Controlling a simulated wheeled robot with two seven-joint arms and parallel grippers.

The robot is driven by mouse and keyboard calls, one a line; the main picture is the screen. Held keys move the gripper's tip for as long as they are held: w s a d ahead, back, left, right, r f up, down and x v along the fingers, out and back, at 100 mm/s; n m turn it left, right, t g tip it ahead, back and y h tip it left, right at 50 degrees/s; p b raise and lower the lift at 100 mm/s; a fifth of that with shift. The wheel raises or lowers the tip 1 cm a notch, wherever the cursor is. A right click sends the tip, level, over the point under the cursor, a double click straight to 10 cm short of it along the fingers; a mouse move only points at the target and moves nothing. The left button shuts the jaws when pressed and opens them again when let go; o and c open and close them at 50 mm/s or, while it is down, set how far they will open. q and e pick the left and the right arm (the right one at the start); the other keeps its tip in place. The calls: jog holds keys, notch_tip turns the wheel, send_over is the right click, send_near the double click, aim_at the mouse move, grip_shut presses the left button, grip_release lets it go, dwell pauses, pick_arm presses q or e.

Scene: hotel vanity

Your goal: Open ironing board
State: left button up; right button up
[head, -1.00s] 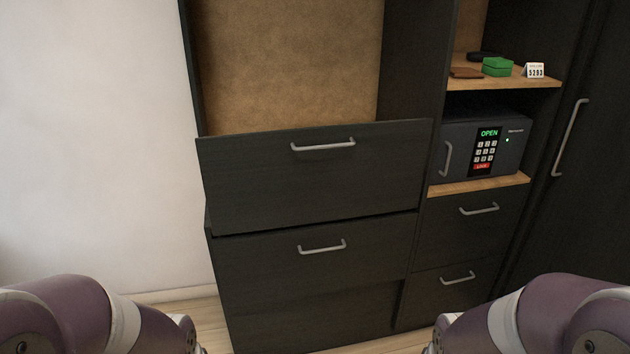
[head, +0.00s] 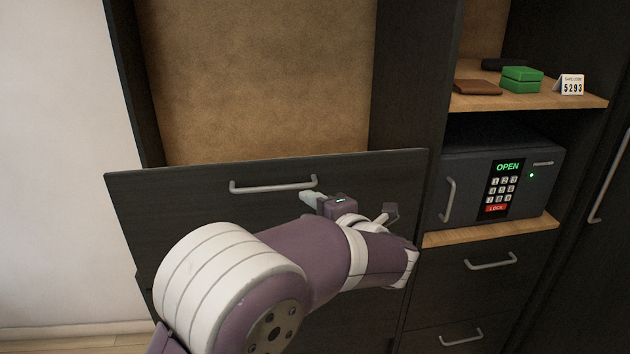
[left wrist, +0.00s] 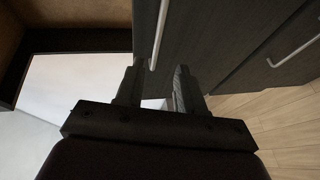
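The wide dark upper drawer front (head: 180,210) has a grey bar handle (head: 272,186) and stands a little proud of the cabinet. No ironing board can be made out. My left gripper (head: 315,200) is at the right end of this handle, with my forearm covering much of the front. In the left wrist view, its two fingers (left wrist: 158,88) are apart, and the handle's end (left wrist: 158,45) shows between or just beyond their tips. Contact cannot be told. My right gripper is not in view.
To the right, a safe (head: 500,182) reading OPEN stands on a wooden shelf (head: 500,231). Green boxes (head: 521,80), a brown wallet (head: 478,87) and a number card (head: 571,85) sit above. Smaller drawers (head: 480,285) are below. A white wall (head: 60,150) is left.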

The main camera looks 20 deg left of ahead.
aim_at(275, 189)
pick_arm(q)
jog(key=x, duration=0.4)
jog(key=p+x, duration=0.1)
jog(key=x, duration=0.3)
jog(key=shift+s+a, duration=0.1)
jog(key=shift+a, duration=0.3)
jog(key=a, duration=0.1)
jog(key=w+a+p, duration=0.1)
jog(key=a, duration=0.1)
jog(key=shift+f, duration=0.1)
jog(key=shift+w+d+f, duration=0.1)
jog(key=shift+w+f, duration=0.05)
jog(key=shift+w, duration=0.2)
jog(key=shift+s, duration=0.1)
grip_shut()
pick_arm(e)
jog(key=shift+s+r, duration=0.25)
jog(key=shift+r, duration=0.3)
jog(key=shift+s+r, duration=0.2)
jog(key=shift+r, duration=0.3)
